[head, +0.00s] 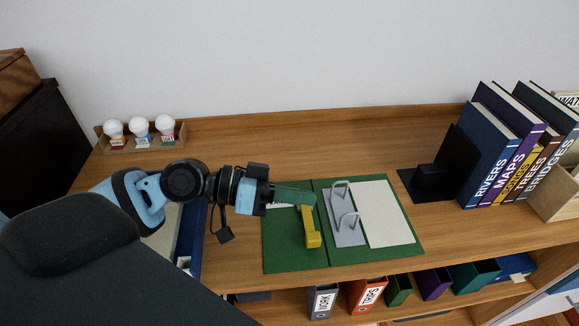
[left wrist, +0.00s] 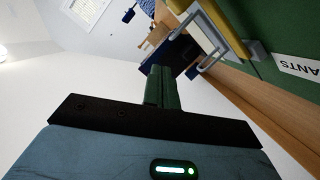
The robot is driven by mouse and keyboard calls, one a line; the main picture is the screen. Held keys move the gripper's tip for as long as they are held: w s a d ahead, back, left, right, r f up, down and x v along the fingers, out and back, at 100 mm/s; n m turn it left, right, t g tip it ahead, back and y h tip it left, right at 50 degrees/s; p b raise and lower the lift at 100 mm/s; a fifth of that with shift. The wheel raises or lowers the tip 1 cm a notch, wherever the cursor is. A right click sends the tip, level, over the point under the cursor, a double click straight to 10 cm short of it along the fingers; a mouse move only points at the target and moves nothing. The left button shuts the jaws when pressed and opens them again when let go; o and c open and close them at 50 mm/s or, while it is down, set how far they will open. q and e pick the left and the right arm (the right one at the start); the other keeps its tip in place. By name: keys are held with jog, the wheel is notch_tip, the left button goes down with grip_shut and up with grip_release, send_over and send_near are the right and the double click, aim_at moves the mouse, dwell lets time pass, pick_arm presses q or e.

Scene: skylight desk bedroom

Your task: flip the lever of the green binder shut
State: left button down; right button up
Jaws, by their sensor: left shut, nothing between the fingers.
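The green binder (head: 290,259) lies open on the desk. Its metal ring mechanism (head: 346,232) has two arches, beside a white paper stack (head: 389,213). The yellow lever (head: 311,230) stands out over the left side of the mechanism; how far it is tilted is hard to tell. It also shows at the top of the left wrist view (left wrist: 228,27), near the metal arch (left wrist: 207,52). My left gripper (head: 312,197) is shut and empty, its green fingers at the lever's far end; whether they touch it is unclear. My right gripper is not in view.
Upright books (head: 493,165) and a black bookend (head: 436,178) stand at right. A small bulb rack (head: 145,146) is at back left. Several binders (head: 366,291) stand on the shelf below. A dark padded shape (head: 70,235) fills the lower left. The desk behind the binder is clear.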

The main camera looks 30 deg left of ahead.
pick_arm(q)
jog(key=b+v, duration=0.1)
jog(key=v, duration=0.6)
jog(key=shift+s+a+b, duration=0.25)
jog(key=shift+s+b, duration=0.1)
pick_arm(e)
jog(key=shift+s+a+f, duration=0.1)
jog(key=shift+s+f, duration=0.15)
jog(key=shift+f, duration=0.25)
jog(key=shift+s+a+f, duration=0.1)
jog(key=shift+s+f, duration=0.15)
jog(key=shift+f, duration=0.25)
pick_arm(q)
jog(key=shift+r, duration=0.15)
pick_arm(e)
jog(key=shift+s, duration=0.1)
